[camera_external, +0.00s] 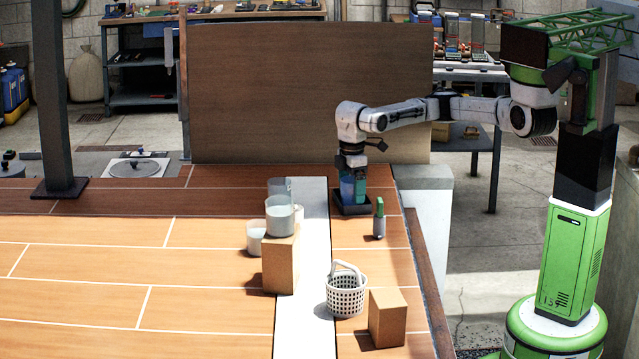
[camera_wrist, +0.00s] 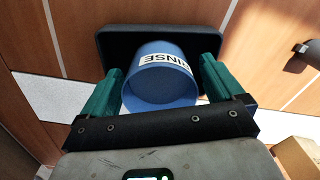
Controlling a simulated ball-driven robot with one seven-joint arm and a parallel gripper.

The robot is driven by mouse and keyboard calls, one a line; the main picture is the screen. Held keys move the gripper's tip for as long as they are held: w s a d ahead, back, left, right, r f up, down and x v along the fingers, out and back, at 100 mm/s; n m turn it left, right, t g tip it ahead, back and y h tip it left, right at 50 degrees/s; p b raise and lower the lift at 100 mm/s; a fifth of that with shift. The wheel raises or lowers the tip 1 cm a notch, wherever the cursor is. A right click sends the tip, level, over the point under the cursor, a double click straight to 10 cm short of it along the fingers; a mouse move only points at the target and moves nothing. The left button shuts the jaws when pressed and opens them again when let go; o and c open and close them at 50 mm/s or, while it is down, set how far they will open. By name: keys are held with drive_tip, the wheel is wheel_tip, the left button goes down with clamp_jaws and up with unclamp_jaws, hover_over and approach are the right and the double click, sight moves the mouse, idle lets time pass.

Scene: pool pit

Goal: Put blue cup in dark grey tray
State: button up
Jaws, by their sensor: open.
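The blue cup (camera_wrist: 158,88) has a white label with dark letters. It sits between the two green fingers of my gripper (camera_wrist: 158,84), which is open around it, with a small gap showing at the right finger. The dark grey tray (camera_wrist: 120,43) lies directly beneath and beyond the cup in the wrist view. In the external view the cup (camera_external: 347,189) appears upright within the tray (camera_external: 352,210), and my gripper (camera_external: 353,180) is straight above it. The cup's base is hidden, so contact with the tray floor cannot be seen.
A green-handled grey object (camera_external: 379,218) stands right of the tray. Clear containers (camera_external: 280,215) stand at left, some on a cardboard box (camera_external: 280,262). A white basket (camera_external: 346,290) and another box (camera_external: 387,318) are nearer the camera. The left floor is clear.

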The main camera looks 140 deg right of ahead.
wheel_tip(320, 180, up, 11)
drive_tip(key=shift+b, duration=0.4)
